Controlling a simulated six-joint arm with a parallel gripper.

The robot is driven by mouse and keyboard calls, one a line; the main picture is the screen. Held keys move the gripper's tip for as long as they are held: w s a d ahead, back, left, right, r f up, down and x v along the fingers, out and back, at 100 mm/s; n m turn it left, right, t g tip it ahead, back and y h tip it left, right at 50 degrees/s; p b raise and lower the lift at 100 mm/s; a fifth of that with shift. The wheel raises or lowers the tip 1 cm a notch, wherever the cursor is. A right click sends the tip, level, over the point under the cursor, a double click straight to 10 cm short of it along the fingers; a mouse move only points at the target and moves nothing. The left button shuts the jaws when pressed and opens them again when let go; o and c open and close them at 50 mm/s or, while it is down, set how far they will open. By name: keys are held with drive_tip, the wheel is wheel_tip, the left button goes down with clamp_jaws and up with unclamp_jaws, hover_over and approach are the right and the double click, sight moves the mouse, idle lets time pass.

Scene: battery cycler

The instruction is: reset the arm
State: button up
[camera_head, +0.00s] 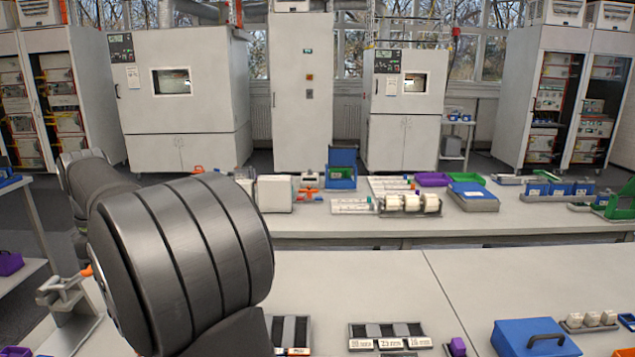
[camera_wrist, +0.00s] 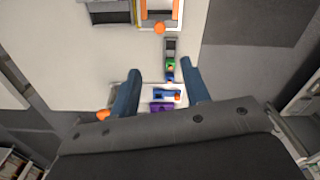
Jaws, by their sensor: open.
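My gripper (camera_wrist: 157,80) shows in the wrist view with its two dark blue fingers spread wide apart and nothing held between them. It hangs above a pale bench surface (camera_wrist: 75,65). Beyond and between the fingers, a grey holder with dark, green and blue parts (camera_wrist: 170,58) lies on the bench. A blue and white item (camera_wrist: 165,95) and a purple item (camera_wrist: 160,107) lie nearer. In the head view my arm's thick dark links fill the left and middle front, and my gripper is out of sight there.
In the head view a labelled tray (camera_head: 388,343) and a blue case with a handle (camera_head: 537,338) stand on the near bench (camera_head: 360,275). Small white blocks (camera_head: 590,319) sit at right. A far bench (camera_head: 460,222) holds several trays and boxes. The near bench's middle is clear.

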wheel_tip(320, 180, down, 16)
drive_tip(key=shift+r, duration=0.1)
drive_tip(key=d, duration=0.5)
wheel_tip(320, 180, up, 18)
wheel_tip(320, 180, down, 8)
drive_tip(key=d+m, duration=0.2)
drive_tip(key=m, duration=0.1)
drive_tip(key=shift+r, duration=0.2)
drive_tip(key=shift+w, duration=0.1)
drive_tip(key=o, duration=0.4)
drive_tip(key=shift+a+r, duration=0.1)
drive_tip(key=shift+c, duration=0.2)
drive_tip(key=o, duration=0.9)
drive_tip(key=a+r, duration=0.4)
drive_tip(key=shift+a+r, duration=0.3)
drive_tip(key=shift+r, duration=0.1)
wheel_tip(320, 180, down, 10)
drive_tip(key=shift+r, duration=0.15)
